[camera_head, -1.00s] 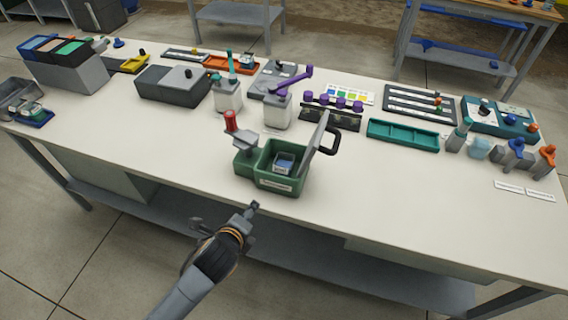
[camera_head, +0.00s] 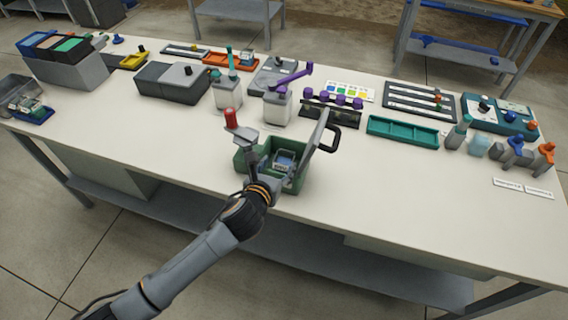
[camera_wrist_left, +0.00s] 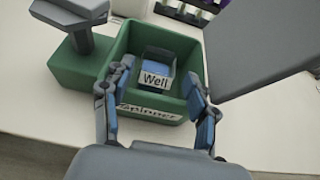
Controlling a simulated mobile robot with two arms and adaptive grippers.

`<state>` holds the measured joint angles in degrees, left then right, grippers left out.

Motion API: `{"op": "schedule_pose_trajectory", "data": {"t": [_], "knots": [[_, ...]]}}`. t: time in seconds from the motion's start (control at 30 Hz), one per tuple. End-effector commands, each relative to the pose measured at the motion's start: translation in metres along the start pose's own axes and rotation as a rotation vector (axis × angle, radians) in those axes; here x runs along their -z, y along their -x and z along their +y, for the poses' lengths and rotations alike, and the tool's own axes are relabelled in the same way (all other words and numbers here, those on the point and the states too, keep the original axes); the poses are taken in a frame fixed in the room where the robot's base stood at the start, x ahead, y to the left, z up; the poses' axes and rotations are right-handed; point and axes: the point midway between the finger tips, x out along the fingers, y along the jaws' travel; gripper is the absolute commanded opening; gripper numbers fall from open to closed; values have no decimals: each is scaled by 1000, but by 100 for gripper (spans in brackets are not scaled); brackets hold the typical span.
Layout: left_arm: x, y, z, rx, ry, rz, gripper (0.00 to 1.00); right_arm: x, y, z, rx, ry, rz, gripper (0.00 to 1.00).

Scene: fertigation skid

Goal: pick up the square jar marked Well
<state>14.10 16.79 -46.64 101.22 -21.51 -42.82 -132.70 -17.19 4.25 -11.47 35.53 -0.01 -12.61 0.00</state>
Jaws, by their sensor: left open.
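The square jar marked Well (camera_wrist_left: 155,72) sits inside the open green box labelled Spinner (camera_wrist_left: 190,65). In the head view the jar (camera_head: 284,158) shows as a small grey and blue block in the green box (camera_head: 297,184), partly behind my gripper. My left gripper (camera_head: 264,172) is over the box's near side. In the left wrist view the left gripper (camera_wrist_left: 160,92) is open, its fingers apart on either side of the jar's label, nearer the camera than the jar. Nothing is between the fingers that I can see held. My right gripper is not in view.
The box's raised grey lid (camera_head: 318,132) with a black handle stands at its right. White jars with pumps (camera_head: 277,107) stand behind. The table front right (camera_head: 410,200) is clear.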

Motion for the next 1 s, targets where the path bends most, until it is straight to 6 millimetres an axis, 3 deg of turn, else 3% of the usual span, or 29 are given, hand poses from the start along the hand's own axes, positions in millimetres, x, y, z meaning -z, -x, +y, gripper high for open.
{"op": "schedule_pose_trajectory", "data": {"t": [0.27,0.6,0.93,1.0], "knots": [[0,-19,0,0,1,1,58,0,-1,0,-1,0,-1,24],[0,-62,0,0,2,1,58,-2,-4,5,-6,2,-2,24],[0,-67,0,1,2,1,58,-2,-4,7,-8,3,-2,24],[0,-67,0,1,2,1,44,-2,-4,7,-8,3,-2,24]]}}
